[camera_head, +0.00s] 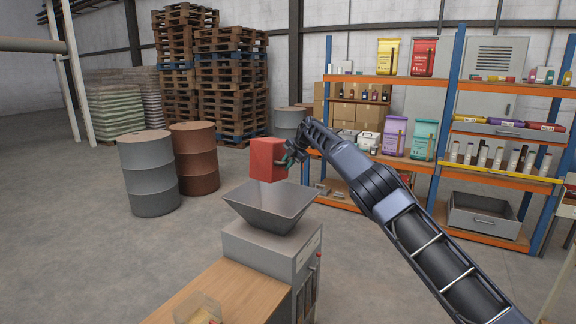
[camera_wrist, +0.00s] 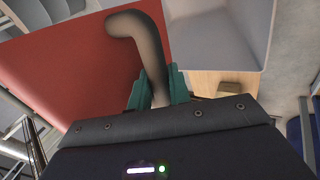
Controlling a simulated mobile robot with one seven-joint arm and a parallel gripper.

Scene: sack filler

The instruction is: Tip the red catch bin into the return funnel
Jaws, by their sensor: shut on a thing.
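The red catch bin (camera_head: 266,159) is held in the air above the grey return funnel (camera_head: 272,208), near its back rim. The bin looks roughly upright, and its inside cannot be seen. My gripper (camera_head: 292,154) is shut on the bin's handle at its right side. In the wrist view the bin's red wall (camera_wrist: 75,75) fills the left, and the dark curved handle (camera_wrist: 140,40) runs between my gripper's green fingers (camera_wrist: 157,90). The grey funnel (camera_wrist: 215,35) shows beyond at upper right. The funnel sits on a grey machine and its bottom is hidden.
A wooden bench top (camera_head: 205,290) with a small clear box (camera_head: 198,308) adjoins the machine in front. Grey (camera_head: 149,172) and brown (camera_head: 195,158) drums stand left, pallet stacks (camera_head: 190,75) behind. An orange shelf rack (camera_head: 395,80) stands right. The floor around the drums is open.

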